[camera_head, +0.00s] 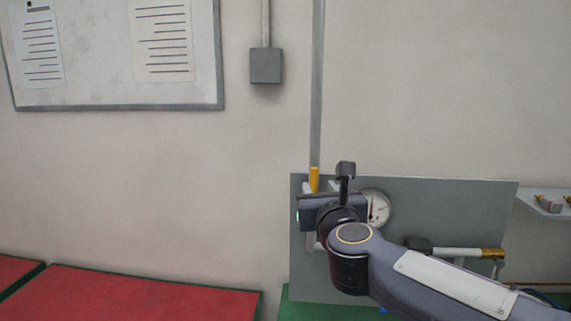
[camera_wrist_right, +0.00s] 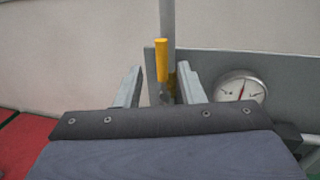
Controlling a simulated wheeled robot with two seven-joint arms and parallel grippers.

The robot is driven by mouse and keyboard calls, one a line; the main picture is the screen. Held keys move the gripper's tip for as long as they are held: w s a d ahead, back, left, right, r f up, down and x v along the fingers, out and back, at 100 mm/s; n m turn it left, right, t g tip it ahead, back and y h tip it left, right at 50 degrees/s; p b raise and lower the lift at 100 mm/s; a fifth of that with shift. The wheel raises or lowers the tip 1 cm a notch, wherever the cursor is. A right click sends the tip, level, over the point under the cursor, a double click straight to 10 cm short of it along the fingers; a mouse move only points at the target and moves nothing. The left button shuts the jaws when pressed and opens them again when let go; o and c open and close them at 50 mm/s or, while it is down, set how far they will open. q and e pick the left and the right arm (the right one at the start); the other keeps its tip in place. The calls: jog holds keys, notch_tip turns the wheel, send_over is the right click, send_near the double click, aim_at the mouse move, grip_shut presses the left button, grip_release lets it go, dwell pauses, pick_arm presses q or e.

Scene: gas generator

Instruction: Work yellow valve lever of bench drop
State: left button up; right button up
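The yellow valve lever (camera_head: 314,179) points upward at the foot of a grey vertical pipe, in front of the upper left of a grey panel. In the right wrist view the yellow lever (camera_wrist_right: 162,60) stands upright between my two fingers, with a brassy valve part (camera_wrist_right: 171,84) at its lower end. My right gripper (camera_wrist_right: 160,72) is open, one finger on each side of the lever; I see gaps and no clear contact. In the head view my right gripper (camera_head: 330,190) hides the valve body. My left gripper is not in view.
A round gauge (camera_head: 376,208) sits on the grey panel (camera_head: 450,205) just right of my gripper. A red-topped surface (camera_head: 150,292) fills the lower left.

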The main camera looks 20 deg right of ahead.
aim_at(315, 177)
jog(key=shift+w+d+r+m, duration=0.1)
jog(key=shift+w+d+m, duration=0.05)
jog(key=shift+w+m, duration=0.35)
jog(key=p+x, duration=0.1)
jog(key=x, duration=0.6)
jog(key=shift+d, duration=0.1)
jog(key=shift+c, duration=0.2)
grip_shut()
